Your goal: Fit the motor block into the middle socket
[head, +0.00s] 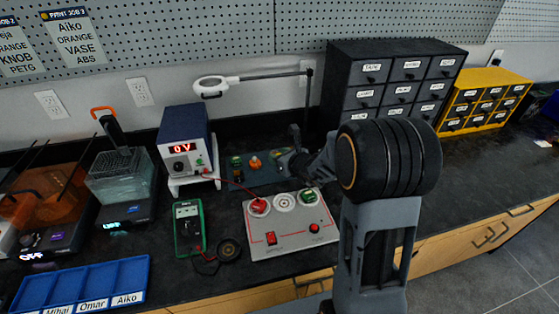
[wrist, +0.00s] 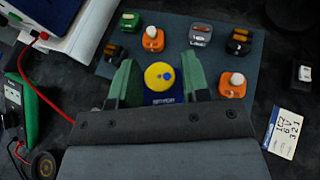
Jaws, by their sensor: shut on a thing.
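The motor block (wrist: 159,76), a blue base with a yellow disc on top, sits between the green fingers of my gripper (wrist: 161,80) in the wrist view. My gripper is shut on it, over the blue-grey parts mat (wrist: 133,27). In the head view my gripper (head: 286,161) is at the right part of the mat, behind the grey panel (head: 272,224); the block is hard to make out there. The panel has three round sockets. The middle socket (head: 284,201) is white and looks empty. The left one holds a red piece (head: 258,206), the right one a green piece (head: 308,197).
Other blocks lie close by on the mat, such as an orange one (wrist: 153,39) and another orange one (wrist: 232,85). A white card (wrist: 283,133) lies to the right. The power supply (head: 185,139) reads 0 V; its red lead runs to the panel. A green multimeter (head: 188,228) stands left.

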